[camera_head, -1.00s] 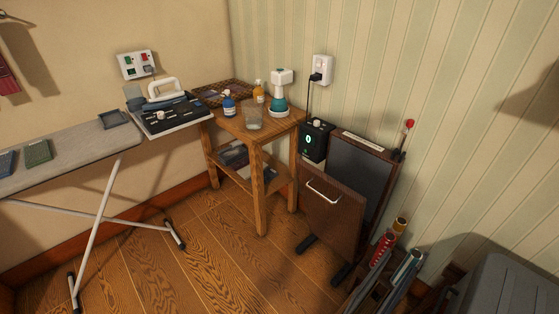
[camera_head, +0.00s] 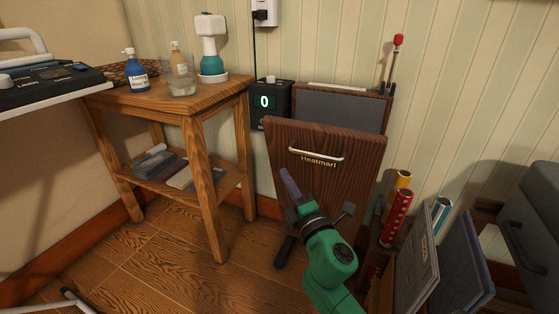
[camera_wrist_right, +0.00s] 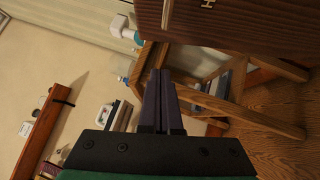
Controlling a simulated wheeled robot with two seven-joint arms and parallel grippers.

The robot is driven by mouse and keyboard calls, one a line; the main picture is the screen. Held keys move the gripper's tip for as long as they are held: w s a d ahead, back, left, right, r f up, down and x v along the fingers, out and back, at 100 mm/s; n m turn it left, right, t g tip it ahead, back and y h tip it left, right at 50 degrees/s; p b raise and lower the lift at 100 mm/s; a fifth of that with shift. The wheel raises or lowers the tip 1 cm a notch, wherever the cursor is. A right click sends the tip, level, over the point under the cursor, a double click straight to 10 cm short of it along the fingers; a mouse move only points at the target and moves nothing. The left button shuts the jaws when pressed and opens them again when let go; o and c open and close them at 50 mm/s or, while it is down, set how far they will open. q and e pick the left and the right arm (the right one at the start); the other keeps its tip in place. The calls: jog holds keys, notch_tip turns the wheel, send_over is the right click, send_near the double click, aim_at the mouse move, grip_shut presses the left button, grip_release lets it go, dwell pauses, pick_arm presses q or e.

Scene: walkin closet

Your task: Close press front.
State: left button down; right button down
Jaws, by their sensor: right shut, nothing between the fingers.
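The press is a dark upright unit with a grey inner plate (camera_head: 335,108) against the striped wall. Its wooden press front (camera_head: 350,185), with a white handle (camera_head: 316,155) and lettering below it, leans outward at the top, apart from the plate. My right gripper (camera_head: 287,178) is shut and empty, its purple fingers in front of the left part of the press front; I cannot tell if they touch it. In the right wrist view the shut fingers (camera_wrist_right: 161,80) point up the picture and the press front (camera_wrist_right: 245,30) is at the upper right. My left gripper is not in view.
A wooden side table (camera_head: 200,105) with bottles and a glass stands left of the press. A black box with a lit digit (camera_head: 270,103) sits between them. A rack with rolls (camera_head: 397,218) and panels (camera_head: 420,260) crowds the right. Some floor is clear at lower left.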

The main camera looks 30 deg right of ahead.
send_near(275, 136)
jog(key=w+a, duration=0.2)
jog(key=w, duration=0.2)
jog(key=shift+w+d+r, duration=0.15)
jog(key=shift+w+d, duration=0.15)
jog(key=shift+d, duration=0.2)
jog(key=shift+w+d+r, duration=0.2)
jog(key=shift+w+d, duration=0.15)
jog(key=shift+d, duration=0.1)
jog(key=shift+w+d+r, duration=0.15)
jog(key=shift+w+d, duration=0.15)
jog(key=shift+d, duration=0.15)
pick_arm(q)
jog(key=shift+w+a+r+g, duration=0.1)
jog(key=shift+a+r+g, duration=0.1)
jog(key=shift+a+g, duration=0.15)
